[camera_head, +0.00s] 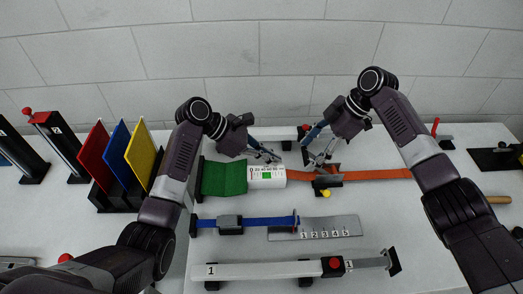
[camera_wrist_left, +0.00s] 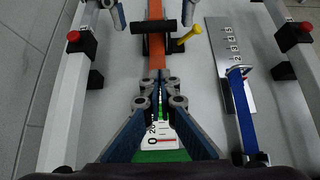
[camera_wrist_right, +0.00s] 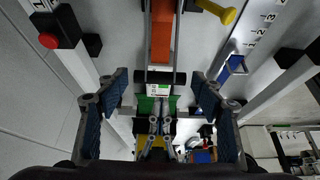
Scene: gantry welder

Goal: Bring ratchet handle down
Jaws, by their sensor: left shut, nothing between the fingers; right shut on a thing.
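The ratchet (camera_head: 328,184) sits on the orange strap (camera_head: 380,174), with a yellow-ended part (camera_head: 326,194) at its near side. Its black ratchet handle (camera_wrist_left: 153,27) shows as a crosswise bar in the left wrist view, and as a dark bar (camera_wrist_right: 155,78) in the right wrist view.
A green strap (camera_head: 223,178) lies left of the display block. A blue strap (camera_head: 262,222) with a numbered metal plate (camera_head: 330,228) and a white rail (camera_head: 262,270) lie nearer. Red, blue and yellow panels (camera_head: 142,160) stand at the left. A wall closes off the back.

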